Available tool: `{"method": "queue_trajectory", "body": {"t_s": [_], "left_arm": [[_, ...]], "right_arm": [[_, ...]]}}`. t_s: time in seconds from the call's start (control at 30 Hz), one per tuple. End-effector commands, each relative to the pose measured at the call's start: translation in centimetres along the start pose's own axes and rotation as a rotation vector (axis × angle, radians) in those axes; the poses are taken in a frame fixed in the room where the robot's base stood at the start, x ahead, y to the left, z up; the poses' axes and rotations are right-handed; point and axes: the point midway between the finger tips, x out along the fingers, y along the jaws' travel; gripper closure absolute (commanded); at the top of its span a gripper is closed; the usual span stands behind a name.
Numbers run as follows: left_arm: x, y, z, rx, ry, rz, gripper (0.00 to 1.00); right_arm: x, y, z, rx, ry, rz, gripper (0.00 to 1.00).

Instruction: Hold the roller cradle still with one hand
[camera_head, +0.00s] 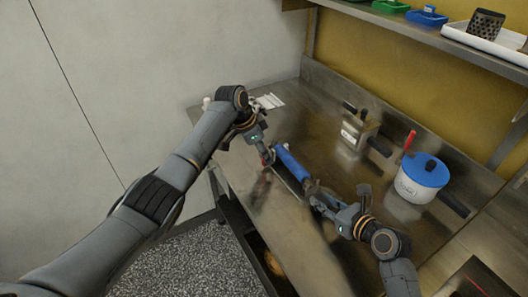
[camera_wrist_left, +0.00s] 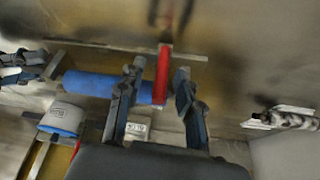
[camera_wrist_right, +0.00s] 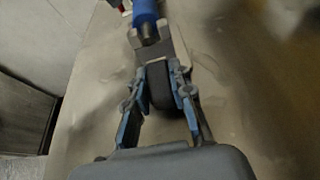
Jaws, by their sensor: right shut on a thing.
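A roller cradle with a pale grey end bracket (camera_wrist_right: 151,50) lies on the steel table and carries a blue roller (camera_head: 291,163). The roller also shows in the left wrist view (camera_wrist_left: 95,85). My right gripper (camera_head: 316,199) is shut on the cradle's dark rounded grip (camera_wrist_right: 160,85) at the near end; its fingers flank the grip. My left gripper (camera_head: 266,156) is at the far end of the roller. Its open fingers (camera_wrist_left: 160,80) stand either side of a red handle (camera_wrist_left: 162,75), with gaps showing. The cradle's far end is partly hidden.
A small metal box (camera_head: 352,136) with dark handles stands at the back. A shelf (camera_head: 430,36) with trays and a grater runs above. The table's left edge drops to the floor.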

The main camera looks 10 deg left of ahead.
Motion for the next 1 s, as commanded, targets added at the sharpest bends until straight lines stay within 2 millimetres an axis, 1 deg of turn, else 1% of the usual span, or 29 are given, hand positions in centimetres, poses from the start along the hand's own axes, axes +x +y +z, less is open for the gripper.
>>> {"method": "queue_trajectory", "body": {"t_s": [0.1, 0.27, 0.3, 0.57, 0.67, 0.77, 1.0], "left_arm": [[0.0, 0.0, 0.0, 0.000, 0.000, 0.000, 0.65], [-0.1, 0.0, 0.0, 0.000, 0.000, 0.000, 0.97], [-0.1, 0.0, 0.0, 0.000, 0.000, 0.000, 1.00], [-0.1, 0.0, 0.0, 0.000, 0.000, 0.000, 1.00], [0.1, 0.4, -0.1, 0.002, 0.000, 0.000, 1.00], [0.2, 1.5, -0.3, 0.004, 0.000, 0.001, 1.00], [0.5, 5.6, -1.1, 0.005, 0.001, 0.003, 1.00]], "right_arm": [[0.0, -0.1, 0.0, 0.000, 0.000, -0.002, 1.00], [0.0, -0.1, 0.0, 0.000, 0.000, -0.002, 1.00], [0.0, -0.1, 0.0, 0.000, 0.000, -0.002, 1.00], [0.0, -0.1, 0.0, 0.000, 0.000, -0.002, 1.00], [0.0, -0.1, 0.0, 0.000, 0.000, -0.002, 1.00], [0.0, -0.1, 0.0, 0.000, 0.000, -0.002, 1.00], [0.0, -0.1, 0.0, 0.000, 0.000, -0.001, 1.00]]}}
